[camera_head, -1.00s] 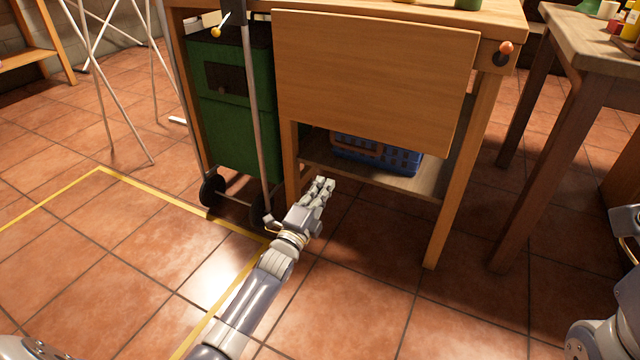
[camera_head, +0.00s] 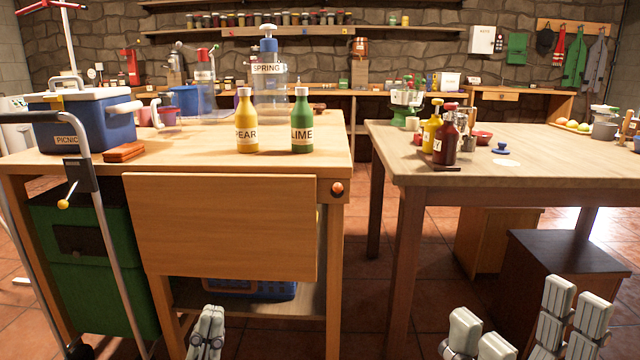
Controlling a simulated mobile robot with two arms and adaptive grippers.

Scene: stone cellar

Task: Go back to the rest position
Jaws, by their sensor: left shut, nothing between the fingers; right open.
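My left gripper (camera_head: 207,330) shows at the bottom edge, left of the middle, in front of the wooden table with the hanging front panel (camera_head: 222,226). Its fingers are together and hold nothing. My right gripper (camera_head: 518,335) shows at the bottom right, with its fingers spread wide apart and nothing between them. It is in front of the right-hand table and the dark box. Both wrists and arms are cut off by the lower edge.
The left table (camera_head: 210,165) bears a blue picnic cooler (camera_head: 95,128), a PEAR bottle (camera_head: 246,125) and a LIME bottle (camera_head: 302,125). A green wheeled bin (camera_head: 100,270) stands at left. A dark box (camera_head: 570,270) stands under the right table (camera_head: 560,170). A floor gap separates the tables.

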